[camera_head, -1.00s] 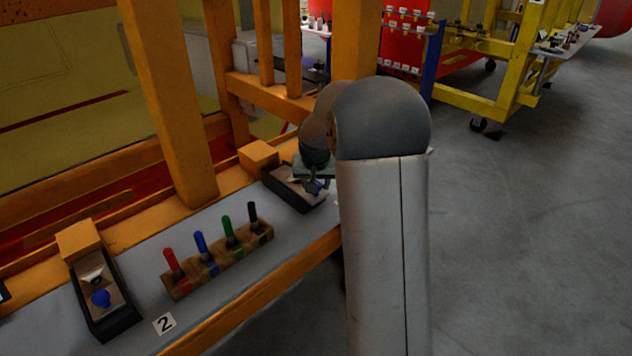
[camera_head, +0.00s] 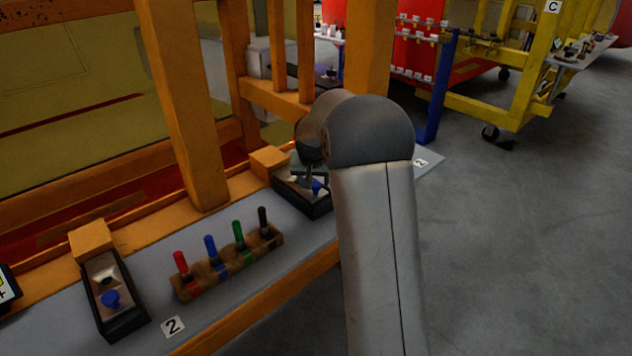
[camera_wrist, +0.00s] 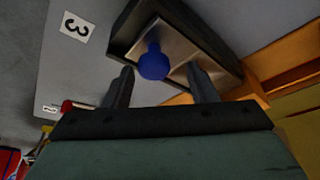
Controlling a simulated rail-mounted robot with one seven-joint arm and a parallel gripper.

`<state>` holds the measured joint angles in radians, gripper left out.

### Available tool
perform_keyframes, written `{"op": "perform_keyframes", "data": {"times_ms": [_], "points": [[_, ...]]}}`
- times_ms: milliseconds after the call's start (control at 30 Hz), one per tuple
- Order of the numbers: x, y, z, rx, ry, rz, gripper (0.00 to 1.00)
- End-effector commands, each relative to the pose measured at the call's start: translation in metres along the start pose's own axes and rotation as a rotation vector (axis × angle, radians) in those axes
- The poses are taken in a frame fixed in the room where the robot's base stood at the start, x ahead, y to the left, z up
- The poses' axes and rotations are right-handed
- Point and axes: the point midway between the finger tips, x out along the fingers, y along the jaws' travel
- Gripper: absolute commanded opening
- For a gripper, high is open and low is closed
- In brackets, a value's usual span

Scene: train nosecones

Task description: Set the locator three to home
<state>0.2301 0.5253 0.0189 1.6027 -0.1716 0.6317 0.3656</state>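The locator (camera_head: 319,207) is a dark box with a metal top plate and a blue knob (camera_head: 317,186). It sits on the grey shelf at the frame, partly hidden by my arm. In the wrist view the blue knob (camera_wrist: 153,62) stands on the metal plate, near a tag reading 3 (camera_wrist: 74,26). My gripper (camera_wrist: 160,70) is open, with its two dark fingers apart. The knob appears between and just beyond the fingertips; I cannot see any contact. In the head view my gripper (camera_head: 306,178) is low over the locator.
A second locator (camera_head: 122,317) with a blue knob stands at left, near a tag reading 2 (camera_head: 173,326). A wooden block (camera_head: 228,264) holds red, blue, green and black pens. Orange posts (camera_head: 181,105) rise behind the shelf.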

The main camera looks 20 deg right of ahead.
Motion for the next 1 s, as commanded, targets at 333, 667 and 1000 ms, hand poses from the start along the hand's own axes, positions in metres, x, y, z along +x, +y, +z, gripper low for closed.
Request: {"op": "perform_keyframes", "data": {"times_ms": [333,667,1000], "points": [[-0.005,0.002,0.001,0.001,-0.003,0.003,0.51],[-0.07,0.001,0.001,0.001,0.002,0.001,0.51],[-0.147,0.001,0.001,0.0,0.001,0.001,0.51]]}}
